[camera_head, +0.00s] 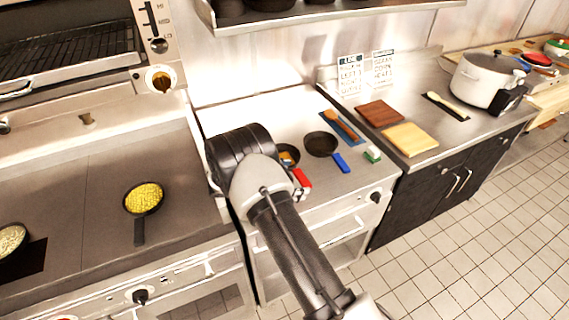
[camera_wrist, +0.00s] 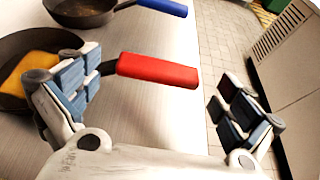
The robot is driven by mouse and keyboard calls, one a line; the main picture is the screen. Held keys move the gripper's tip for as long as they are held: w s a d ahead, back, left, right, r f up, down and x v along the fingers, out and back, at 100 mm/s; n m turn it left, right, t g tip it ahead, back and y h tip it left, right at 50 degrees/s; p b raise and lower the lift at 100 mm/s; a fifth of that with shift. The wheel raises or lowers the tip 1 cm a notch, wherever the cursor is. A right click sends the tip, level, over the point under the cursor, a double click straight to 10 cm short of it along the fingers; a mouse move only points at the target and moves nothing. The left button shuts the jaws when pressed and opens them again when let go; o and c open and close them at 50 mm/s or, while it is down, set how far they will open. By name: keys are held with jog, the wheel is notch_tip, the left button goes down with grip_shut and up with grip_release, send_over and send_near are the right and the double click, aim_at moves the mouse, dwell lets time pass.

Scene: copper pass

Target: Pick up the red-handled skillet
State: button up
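The red-handled skillet is a dark pan with a red handle (camera_wrist: 158,69), and an orange-yellow piece (camera_wrist: 32,72) lies in its pan. In the head view its red handle (camera_head: 302,178) points toward the counter's front, and my arm partly covers the pan (camera_head: 291,152). My gripper (camera_wrist: 160,76) is open and empty, with its fingers wide apart. In the wrist view the handle reaches across the gap between the fingers, and the left finger covers part of the pan's edge. I cannot tell how far above the handle the fingers are.
A blue-handled skillet (camera_head: 320,144) stands close by on the same steel counter. To its right are a blue mat (camera_head: 343,128) with a wooden utensil, two boards (camera_head: 411,140) and a large pot (camera_head: 482,82). A pan of yellow food (camera_head: 144,197) sits on the left cooktop.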

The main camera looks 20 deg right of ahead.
jog(key=c, duration=1.7)
jog(key=shift+c, duration=1.3)
jog(key=shift+w+r, duration=0.1)
jog(key=shift+r, duration=0.05)
